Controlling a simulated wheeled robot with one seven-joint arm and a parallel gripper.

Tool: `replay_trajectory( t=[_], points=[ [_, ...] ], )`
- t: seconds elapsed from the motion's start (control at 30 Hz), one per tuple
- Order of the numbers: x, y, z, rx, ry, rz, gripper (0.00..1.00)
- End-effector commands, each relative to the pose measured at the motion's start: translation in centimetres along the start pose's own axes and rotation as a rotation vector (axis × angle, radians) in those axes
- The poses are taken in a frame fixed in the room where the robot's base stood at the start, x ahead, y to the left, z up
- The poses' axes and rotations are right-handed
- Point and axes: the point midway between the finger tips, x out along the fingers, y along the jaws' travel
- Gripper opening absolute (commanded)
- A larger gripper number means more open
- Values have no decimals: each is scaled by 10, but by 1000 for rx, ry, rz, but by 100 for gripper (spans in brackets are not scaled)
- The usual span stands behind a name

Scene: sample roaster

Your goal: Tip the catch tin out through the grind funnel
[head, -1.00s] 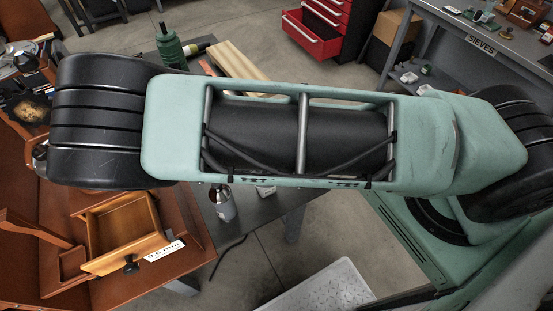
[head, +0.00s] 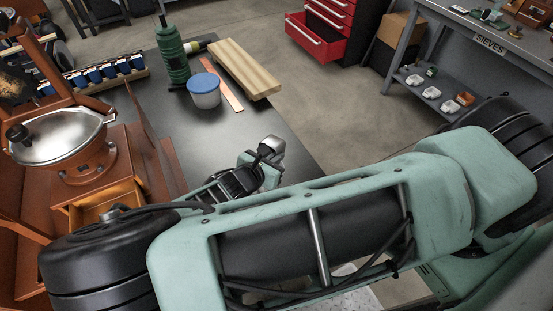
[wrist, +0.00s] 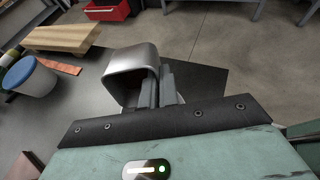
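The catch tin (head: 273,146) is a small silver metal tin over the dark table in the head view. In the wrist view the tin (wrist: 132,72) sits tilted between and beside the grey fingers of my gripper (wrist: 163,88), which look closed on its wall. My gripper (head: 257,162) is partly hidden by my wrist in the head view. The tin's inside is mostly dark, so its contents cannot be told. A wide silver funnel-like bowl (head: 62,138), seemingly the grind funnel, stands on a brown wooden grinder (head: 98,175) at left, apart from the tin.
A rack of blue-capped vials (head: 105,74) is behind the grinder. My arm hides the front of the scene. The table's middle is clear.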

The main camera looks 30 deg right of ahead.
Motion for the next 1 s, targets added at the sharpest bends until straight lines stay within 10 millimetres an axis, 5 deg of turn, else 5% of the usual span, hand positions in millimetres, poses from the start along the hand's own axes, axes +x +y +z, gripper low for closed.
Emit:
replay_trajectory(
  t=[1.0],
  points=[
    [-4,0,-20,-1,-421,1,0]
  ],
)
